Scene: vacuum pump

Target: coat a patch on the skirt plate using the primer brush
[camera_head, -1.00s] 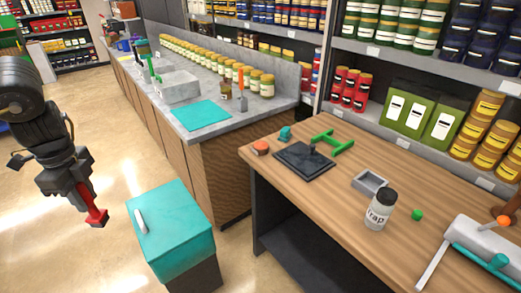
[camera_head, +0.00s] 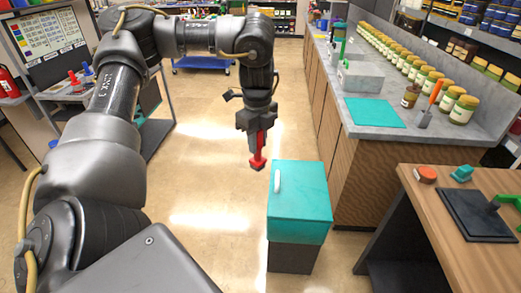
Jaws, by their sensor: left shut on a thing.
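My left gripper (camera_head: 257,135) hangs in the air over the floor, left of the teal-topped box. It is shut on a small red object (camera_head: 258,159) that points down; I cannot tell whether this is the primer brush, and no bristles show clearly. The teal-topped box (camera_head: 305,200) has a pale strip (camera_head: 277,181) on its left top edge. The red object is apart from it. I cannot tell which surface is the skirt plate. My right gripper is out of view.
A grey counter on the right holds a teal mat (camera_head: 374,112), an orange-handled tool (camera_head: 432,100) and a row of jars (camera_head: 430,80). A wooden table (camera_head: 440,220) with a dark plate (camera_head: 478,214) is at lower right. The floor (camera_head: 215,190) around the box's left is clear.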

